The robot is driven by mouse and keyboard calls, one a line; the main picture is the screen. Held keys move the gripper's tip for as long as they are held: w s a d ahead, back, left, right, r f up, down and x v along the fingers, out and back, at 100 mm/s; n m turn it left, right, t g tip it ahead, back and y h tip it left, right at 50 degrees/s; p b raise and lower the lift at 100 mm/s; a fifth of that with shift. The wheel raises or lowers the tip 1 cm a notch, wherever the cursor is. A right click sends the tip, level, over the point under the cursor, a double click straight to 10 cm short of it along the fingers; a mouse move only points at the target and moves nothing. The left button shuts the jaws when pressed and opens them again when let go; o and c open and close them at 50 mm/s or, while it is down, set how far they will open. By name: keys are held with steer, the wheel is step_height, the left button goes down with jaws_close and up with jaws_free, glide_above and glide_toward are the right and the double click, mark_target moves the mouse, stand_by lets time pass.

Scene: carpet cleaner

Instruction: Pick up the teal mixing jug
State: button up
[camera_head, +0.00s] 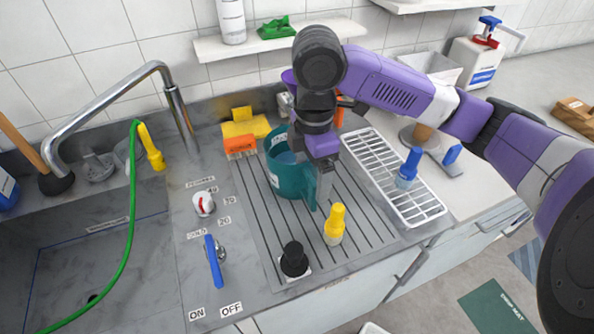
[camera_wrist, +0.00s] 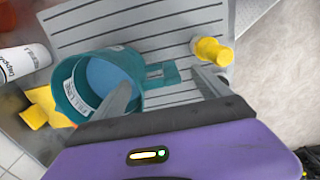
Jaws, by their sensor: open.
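The teal mixing jug (camera_head: 284,179) stands upright on the ribbed drainboard in the head view. In the wrist view the jug (camera_wrist: 64,98) shows its open top, a white fill-line label and blue inside. Its handle (camera_wrist: 162,74) points right, towards the yellow-capped bottle. My gripper (camera_head: 322,190) is above the jug's handle side and partly covers it in the head view. In the wrist view my gripper (camera_wrist: 163,90) is open and empty. One finger overlaps the jug's near rim and the other is beyond the handle, so the handle appears between them. Contact cannot be told.
A yellow-capped bottle (camera_head: 335,226) stands close to the handle. A black stopper-like object (camera_head: 294,260) is at the drainboard's front.

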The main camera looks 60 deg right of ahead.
mark_target(309, 185)
steer(key=shift+w+f, duration=0.15)
steer(key=shift+f, duration=2.05)
jaws_close()
